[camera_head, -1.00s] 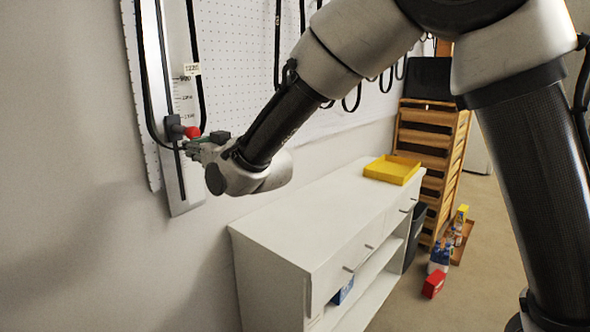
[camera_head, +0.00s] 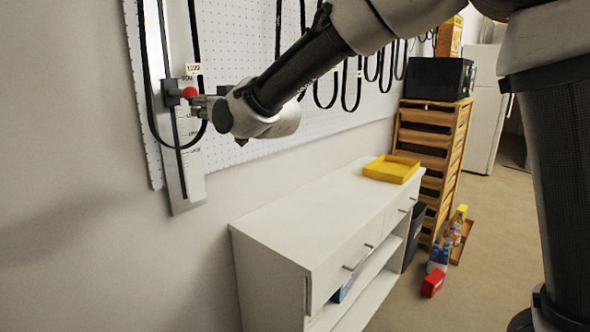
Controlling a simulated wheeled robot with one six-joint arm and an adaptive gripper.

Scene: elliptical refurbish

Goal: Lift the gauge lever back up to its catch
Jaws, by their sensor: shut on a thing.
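The gauge (camera_head: 190,185) is a tall pale metal plate with a dark slot and printed scale, upright on the pegboard at the left. Its lever is a dark sliding block with a red knob (camera_head: 189,92), level with the upper scale marks, just below a small white label (camera_head: 193,69). My gripper (camera_head: 197,101) reaches in from the right and is shut on the lever at the red knob. The fingertips are small and partly hidden, so the exact contact is unclear. A black belt hangs in a loop around the gauge. The catch cannot be made out.
A white cabinet (camera_head: 290,240) stands below the pegboard with a yellow tray (camera_head: 391,169) on top. More black belts hang on the pegboard (camera_head: 240,45) to the right. A wooden drawer rack (camera_head: 425,150) and small floor items stand farther right.

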